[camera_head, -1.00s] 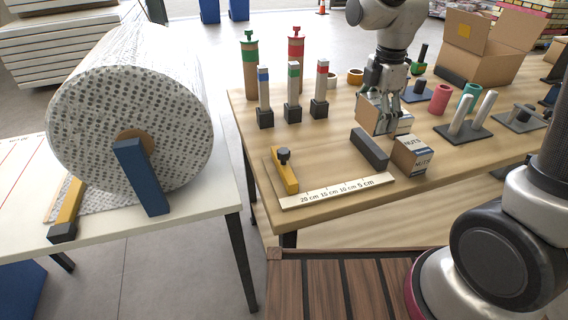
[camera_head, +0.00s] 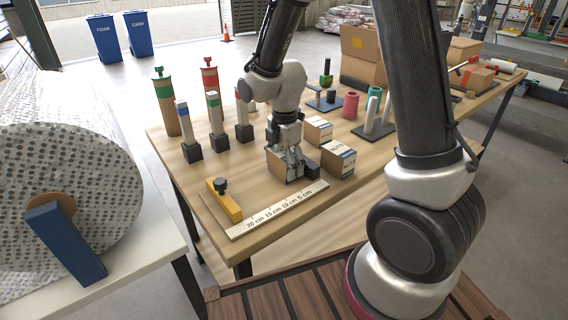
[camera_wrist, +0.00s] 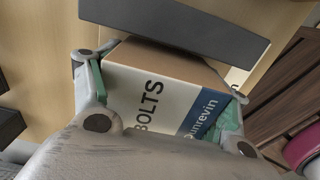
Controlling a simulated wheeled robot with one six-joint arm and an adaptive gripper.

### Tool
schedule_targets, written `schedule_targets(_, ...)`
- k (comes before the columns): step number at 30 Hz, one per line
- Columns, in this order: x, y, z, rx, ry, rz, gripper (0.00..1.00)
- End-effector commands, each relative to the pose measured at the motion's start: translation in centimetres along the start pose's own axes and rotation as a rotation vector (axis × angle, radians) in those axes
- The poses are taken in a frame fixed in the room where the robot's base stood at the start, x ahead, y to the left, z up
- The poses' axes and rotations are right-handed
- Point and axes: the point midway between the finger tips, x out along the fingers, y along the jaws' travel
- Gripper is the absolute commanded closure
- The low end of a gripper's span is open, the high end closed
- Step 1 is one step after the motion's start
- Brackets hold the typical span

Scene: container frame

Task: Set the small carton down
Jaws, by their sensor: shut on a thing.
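My gripper (camera_head: 290,172) is shut on a small brown-and-white carton (camera_wrist: 158,98), gripping it across its sides. In the wrist view its white face reads "BOLTS" with a blue band, and green finger pads press both ends. In the head view the brown side of the carton (camera_head: 277,167) shows at the left of the fingers, low over the wooden table (camera_head: 215,180). I cannot tell whether it touches the table. A dark bar (camera_wrist: 180,25) lies close beside the carton; the gripper partly hides this bar (camera_head: 312,169) in the head view.
A "NUTS" carton (camera_head: 339,160) and another carton (camera_head: 318,131) stand to the right. Several posts, including a green-tipped one (camera_head: 215,122), stand behind left.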

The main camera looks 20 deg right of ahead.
Motion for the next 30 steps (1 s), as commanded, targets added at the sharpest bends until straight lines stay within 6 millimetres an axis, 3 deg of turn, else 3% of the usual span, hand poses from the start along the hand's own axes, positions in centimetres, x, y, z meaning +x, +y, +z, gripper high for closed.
schedule_targets(6,0.1,0.0,0.0,0.000,0.000,0.000,0.58)
schedule_targets(7,0.2,0.0,0.0,0.000,0.000,0.000,0.22)
schedule_targets(11,0.1,0.0,0.0,0.000,0.000,0.000,0.02)
schedule_targets(23,-0.1,0.0,0.0,0.000,0.000,0.001,0.02)
schedule_targets(30,-4.1,0.1,0.0,0.000,0.000,0.007,0.02)
